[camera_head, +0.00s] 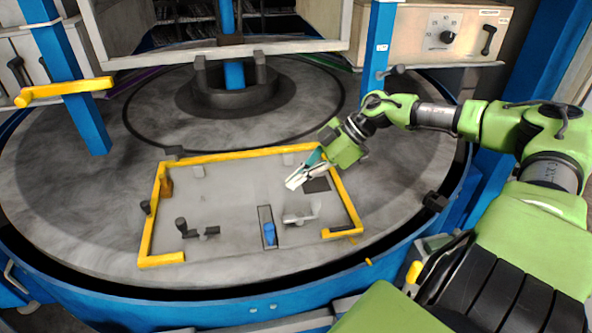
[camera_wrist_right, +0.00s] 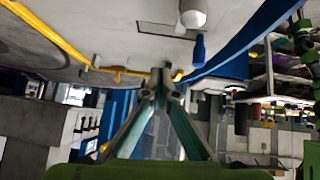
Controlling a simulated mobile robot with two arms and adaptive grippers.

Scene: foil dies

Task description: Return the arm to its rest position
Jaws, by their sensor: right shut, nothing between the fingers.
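My right gripper (camera_head: 296,181) reaches in from the right on a green arm, over the right half of the plate inside the yellow frame. In the right wrist view my right gripper (camera_wrist_right: 166,78) has its fingertips together, with nothing between them. My left gripper is not in view. A blue peg (camera_head: 269,233) stands in a narrow dark-edged slot left of and nearer than the gripper; a blue piece also shows in the right wrist view (camera_wrist_right: 199,48). A light lever-like part (camera_head: 300,215) sits just right of the peg.
A yellow frame (camera_head: 240,154) borders the grey plate on a large round table (camera_head: 60,190) with a blue rim. Dark clamps (camera_head: 182,228) stand at the plate's left. Blue posts (camera_head: 376,45) and a control box (camera_head: 435,32) with a dial stand behind. A yellow handle (camera_head: 65,90) juts out at left.

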